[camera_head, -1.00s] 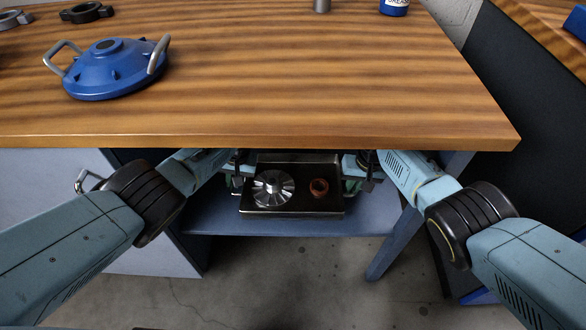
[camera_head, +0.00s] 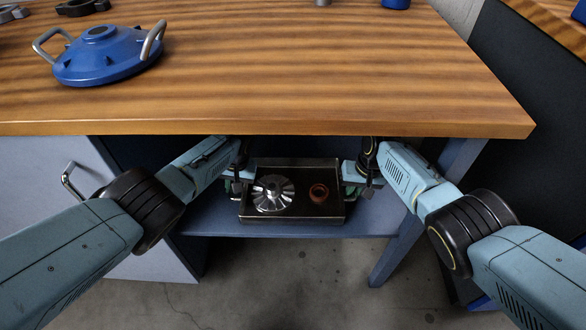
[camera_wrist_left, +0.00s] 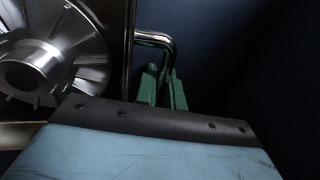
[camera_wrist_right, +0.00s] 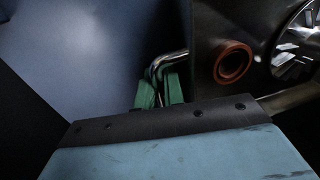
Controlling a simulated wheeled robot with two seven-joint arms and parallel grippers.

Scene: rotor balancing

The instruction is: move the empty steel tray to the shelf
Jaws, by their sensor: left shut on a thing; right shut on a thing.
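The dark steel tray (camera_head: 318,214) is under the wooden bench top, over the lower shelf. It is not empty: a silver finned rotor part (camera_head: 273,193) lies on its left and a reddish-brown ring (camera_head: 319,193) on its right. My left gripper (camera_head: 237,186) is shut on the tray's left handle; its green fingers pinch the bent bar in the left wrist view (camera_wrist_left: 162,85). My right gripper (camera_head: 352,188) is shut on the right handle, also seen in the right wrist view (camera_wrist_right: 160,90). I cannot tell whether the tray touches the shelf.
The blue-grey lower shelf (camera_head: 290,230) runs beneath the tray. The wooden bench top (camera_head: 300,90) hangs close above my forearms. A cabinet (camera_head: 120,225) stands at the left and a bench leg (camera_head: 395,250) at the right. A blue housing with handles (camera_head: 105,60) sits on top.

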